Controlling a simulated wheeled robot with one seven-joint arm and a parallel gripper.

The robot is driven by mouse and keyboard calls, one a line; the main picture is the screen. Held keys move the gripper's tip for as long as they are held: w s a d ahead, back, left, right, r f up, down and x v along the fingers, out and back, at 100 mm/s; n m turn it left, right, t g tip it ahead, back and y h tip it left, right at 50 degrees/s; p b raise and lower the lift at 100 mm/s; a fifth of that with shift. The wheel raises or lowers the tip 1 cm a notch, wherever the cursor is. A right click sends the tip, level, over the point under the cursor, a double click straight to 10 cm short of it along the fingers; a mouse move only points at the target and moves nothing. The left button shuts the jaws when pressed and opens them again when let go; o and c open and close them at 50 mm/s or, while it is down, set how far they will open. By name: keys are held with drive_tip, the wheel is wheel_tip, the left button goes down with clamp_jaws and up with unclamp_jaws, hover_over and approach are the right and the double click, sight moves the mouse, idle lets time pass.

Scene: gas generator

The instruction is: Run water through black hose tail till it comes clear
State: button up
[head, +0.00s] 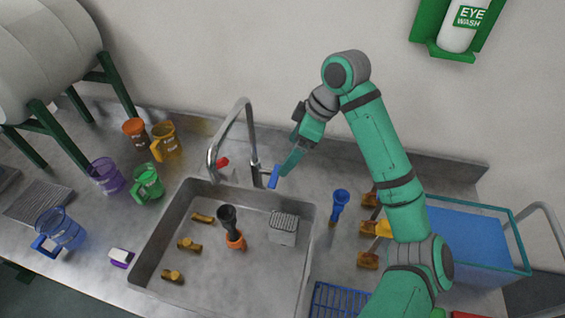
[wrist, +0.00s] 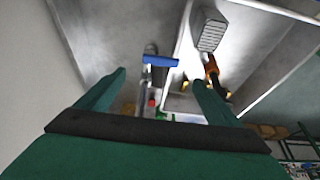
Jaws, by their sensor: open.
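The black hose tail (head: 228,216) stands upright in the sink (head: 205,285), black at the top with an orange lower part. In the wrist view its orange part (wrist: 211,68) shows at right. The metal tap (head: 250,130) arches over the sink's back edge, its spout end up and left of the hose tail; I see no water stream. The tap has a blue handle (head: 273,177) and a red handle (head: 222,163). My gripper (head: 287,170) is open and empty beside the blue handle. In the wrist view the blue handle (wrist: 160,61) lies between and just beyond the fingertips.
Brass fittings (head: 188,245) and a grey block (head: 283,228) lie in the sink. A blue hose tail (head: 340,203) stands on the counter at right, near a blue bin (head: 470,238). Coloured jugs (head: 148,183) crowd the left counter. A wall runs behind.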

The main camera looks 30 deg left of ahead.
sight(275, 175)
drive_tip(key=x, duration=1)
drive_tip(key=c, duration=1.5)
